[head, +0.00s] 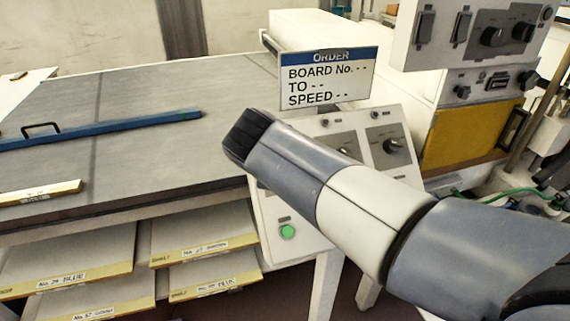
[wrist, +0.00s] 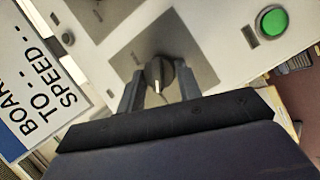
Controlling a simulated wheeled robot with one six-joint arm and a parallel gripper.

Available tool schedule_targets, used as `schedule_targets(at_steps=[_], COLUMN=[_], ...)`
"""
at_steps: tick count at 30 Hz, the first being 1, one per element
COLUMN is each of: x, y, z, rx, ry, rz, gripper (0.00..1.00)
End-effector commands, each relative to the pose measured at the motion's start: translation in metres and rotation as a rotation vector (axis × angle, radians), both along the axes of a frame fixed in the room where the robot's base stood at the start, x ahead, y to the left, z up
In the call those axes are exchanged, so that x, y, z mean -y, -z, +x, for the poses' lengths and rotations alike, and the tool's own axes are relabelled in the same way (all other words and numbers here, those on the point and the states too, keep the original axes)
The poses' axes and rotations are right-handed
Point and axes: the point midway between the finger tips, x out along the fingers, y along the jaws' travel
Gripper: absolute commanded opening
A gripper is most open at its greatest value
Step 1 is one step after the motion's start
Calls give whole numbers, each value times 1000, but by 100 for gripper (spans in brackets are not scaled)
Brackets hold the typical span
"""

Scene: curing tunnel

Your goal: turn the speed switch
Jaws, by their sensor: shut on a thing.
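In the wrist view, my gripper (wrist: 158,83) has its two fingers on either side of a dark rotary knob (wrist: 160,72) and is shut on it. The knob has a white pointer line and sits on a grey plate of a pale control panel (wrist: 205,22). Its label cannot be read, so I cannot tell from the lettering whether it is the speed switch. In the head view, my gripper (head: 247,136) is at the panel's left part and my arm hides the held knob. Two other dark knobs (head: 345,146) (head: 393,146) show to the right on that panel.
An order sign (head: 326,78) stands above the panel, with dashes after its words. A green button (head: 287,231) is low on the panel. A grey table (head: 110,95) carries a blue bar (head: 110,128). Shelves with labelled boards (head: 70,270) are below. A switch box (head: 478,35) hangs upper right.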

Motion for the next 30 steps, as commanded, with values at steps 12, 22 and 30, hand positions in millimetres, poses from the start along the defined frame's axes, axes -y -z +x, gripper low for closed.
schedule_targets(at_steps=[12, 22, 30], x=[0, 0, 0], y=[0, 0, 0], z=[0, 0, 0], rx=[10, 9, 8], ry=[-30, -30, -28], rz=[-27, -26, -26], gripper=[11, 44, 55])
